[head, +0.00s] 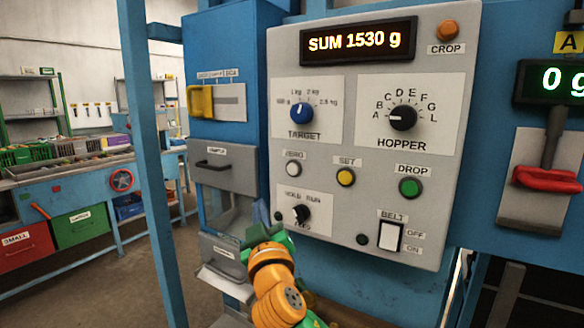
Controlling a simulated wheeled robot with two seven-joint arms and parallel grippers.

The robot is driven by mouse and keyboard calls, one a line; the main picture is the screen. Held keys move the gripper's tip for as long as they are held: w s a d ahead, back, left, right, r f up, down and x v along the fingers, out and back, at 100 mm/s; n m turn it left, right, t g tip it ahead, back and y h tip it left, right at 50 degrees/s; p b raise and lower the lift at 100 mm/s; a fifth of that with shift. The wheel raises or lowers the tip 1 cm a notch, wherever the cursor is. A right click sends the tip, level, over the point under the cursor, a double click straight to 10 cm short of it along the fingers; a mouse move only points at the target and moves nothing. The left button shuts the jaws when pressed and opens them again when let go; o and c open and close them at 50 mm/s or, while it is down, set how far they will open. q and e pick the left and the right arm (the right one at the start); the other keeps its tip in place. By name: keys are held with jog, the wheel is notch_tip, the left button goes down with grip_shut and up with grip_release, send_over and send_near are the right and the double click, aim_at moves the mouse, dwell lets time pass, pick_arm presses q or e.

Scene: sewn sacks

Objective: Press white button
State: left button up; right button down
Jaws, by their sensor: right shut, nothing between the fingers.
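The white button (293,169) is a small round one under a label that seems to read ZERO. It sits at the left of the grey control panel (330,255). My right gripper (262,213) is shut and empty, at the panel's lower left edge. Its tips are below and left of the white button, apart from it in the picture, and left of the small black knob (301,213). How far the tips are from the panel face is hard to tell. My left gripper is not in view.
A yellow button (345,177) and a green DROP button (410,187) sit right of the white one. A white belt switch (390,236) is lower right. Blue TARGET (301,112) and black HOPPER (402,118) knobs are above. A blue post (150,160) stands left.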

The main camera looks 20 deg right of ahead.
aim_at(293, 169)
jog(key=shift+t+h, duration=0.3)
jog(key=shift+t, duration=0.3)
jog(key=r, duration=0.1)
jog(key=s+r, duration=0.1)
jog(key=r, duration=0.1)
jog(key=s+r, duration=0.1)
jog(key=r, duration=0.1)
jog(key=shift+a, duration=0.15)
jog(key=shift+w, duration=0.1)
jog(key=w+d, duration=0.1)
jog(key=d, duration=0.1)
jog(key=w+d, duration=0.4)
jog(key=d, duration=0.1)
jog(key=shift+w+p, duration=0.2)
jog(key=shift+p, duration=0.15)
dwell(1.0)
jog(key=shift+w+d, duration=0.25)
jog(key=shift+d, duration=0.05)
